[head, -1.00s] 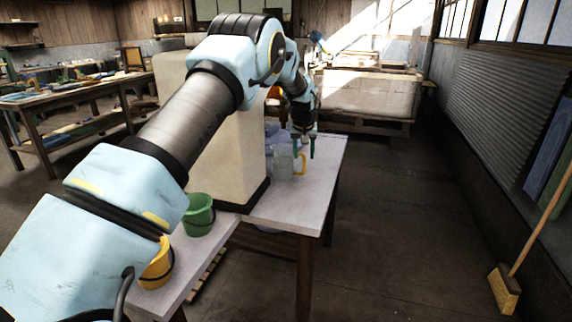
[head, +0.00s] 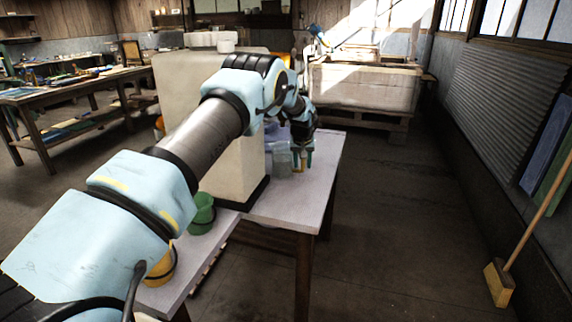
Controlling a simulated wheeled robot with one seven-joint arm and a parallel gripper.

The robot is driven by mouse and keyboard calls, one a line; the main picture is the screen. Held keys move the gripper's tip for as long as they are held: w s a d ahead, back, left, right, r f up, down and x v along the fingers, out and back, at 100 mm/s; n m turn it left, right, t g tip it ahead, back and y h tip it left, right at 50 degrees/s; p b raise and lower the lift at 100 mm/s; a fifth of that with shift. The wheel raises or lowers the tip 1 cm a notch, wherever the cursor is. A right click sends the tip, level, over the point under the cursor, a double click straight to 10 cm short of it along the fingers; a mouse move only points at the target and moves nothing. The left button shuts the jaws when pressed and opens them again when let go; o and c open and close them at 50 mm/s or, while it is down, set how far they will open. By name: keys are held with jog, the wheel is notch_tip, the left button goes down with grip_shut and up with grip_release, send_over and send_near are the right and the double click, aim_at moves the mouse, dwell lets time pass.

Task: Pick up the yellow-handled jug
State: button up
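The yellow-handled jug (head: 281,165) is a clear, pale jug that stands on the light table (head: 262,205), near its right side. Its yellow handle is on the right side of the jug, and only a small part of it shows between my fingers. My gripper (head: 301,161) points down at the handle, with its teal fingers apart on either side of it. No grip on the handle shows, and whether the fingers touch it is too small to tell.
A cream block (head: 232,170) stands on the table left of the jug, beside my arm. A blue-grey item (head: 273,132) sits behind the jug. A green bucket (head: 202,214) and a yellow bucket (head: 161,268) stand nearer.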

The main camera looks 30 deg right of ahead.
grip_shut()
jog(key=shift+r, duration=0.1)
dwell(1.1)
